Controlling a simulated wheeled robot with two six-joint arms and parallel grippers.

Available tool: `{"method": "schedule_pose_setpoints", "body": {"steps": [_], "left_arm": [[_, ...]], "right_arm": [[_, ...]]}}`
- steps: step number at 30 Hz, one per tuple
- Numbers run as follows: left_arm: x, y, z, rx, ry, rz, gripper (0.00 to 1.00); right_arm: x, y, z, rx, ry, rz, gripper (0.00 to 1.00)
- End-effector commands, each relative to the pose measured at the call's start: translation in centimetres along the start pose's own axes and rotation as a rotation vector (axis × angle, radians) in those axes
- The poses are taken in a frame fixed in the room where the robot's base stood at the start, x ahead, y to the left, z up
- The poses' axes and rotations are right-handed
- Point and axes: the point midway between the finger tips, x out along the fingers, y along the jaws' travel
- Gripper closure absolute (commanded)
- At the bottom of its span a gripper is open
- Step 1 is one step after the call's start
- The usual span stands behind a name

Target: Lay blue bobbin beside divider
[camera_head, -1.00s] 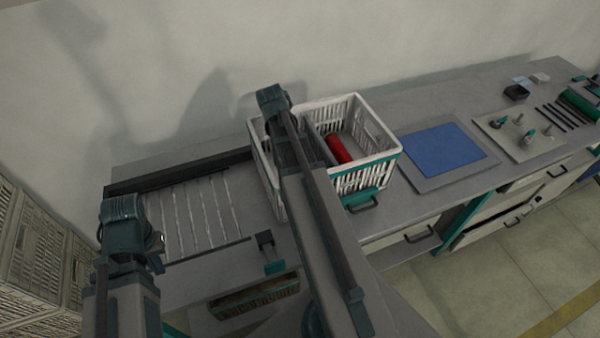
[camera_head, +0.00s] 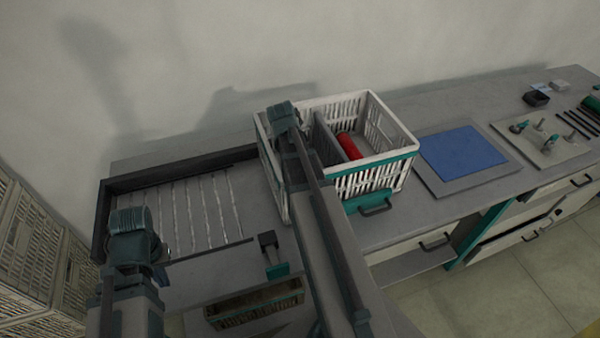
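A white slatted crate (camera_head: 407,130) with a teal front rim stands on the bench. A grey divider (camera_head: 325,140) splits it, and a red bobbin (camera_head: 349,146) lies to the right of the divider. I see no blue bobbin; my arm covers much of the crate's left compartment. One arm of mine rises from the bottom middle across the crate's left part, and the other stands at lower left. I cannot make out the fingertips of my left gripper. My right gripper is not visible.
A ribbed tray (camera_head: 104,215) with a dark frame lies left of the crate. A blue mat (camera_head: 462,151) lies on a grey board to its right, with a peg board (camera_head: 545,142) beyond. Slatted crates (camera_head: 35,250) stand at far left.

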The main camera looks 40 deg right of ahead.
Motion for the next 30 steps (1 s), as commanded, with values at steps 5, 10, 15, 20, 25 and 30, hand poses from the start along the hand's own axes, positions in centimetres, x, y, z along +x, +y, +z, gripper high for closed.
{"method": "schedule_pose_setpoints", "body": {"steps": [5,10,15,20,25,30], "left_arm": [[-0.2,0.0,0.0,0.0,0.0,0.0,1.0],[0.2,0.0,0.0,0.0,0.0,0.0,1.0],[0.1,0.0,0.0,0.0,0.0,0.0,1.0],[0.1,0.0,0.0,0.0,0.0,0.0,1.0],[0.0,0.0,0.0,0.0,0.0,0.0,1.0],[-0.8,-0.1,0.1,0.0,0.0,0.0,1.0]], "right_arm": [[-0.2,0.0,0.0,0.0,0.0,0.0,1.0],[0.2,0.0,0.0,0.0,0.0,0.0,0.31],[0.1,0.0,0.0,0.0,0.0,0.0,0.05],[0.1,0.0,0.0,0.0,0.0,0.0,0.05],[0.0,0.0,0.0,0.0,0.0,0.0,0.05],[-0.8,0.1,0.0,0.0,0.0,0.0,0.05]]}}
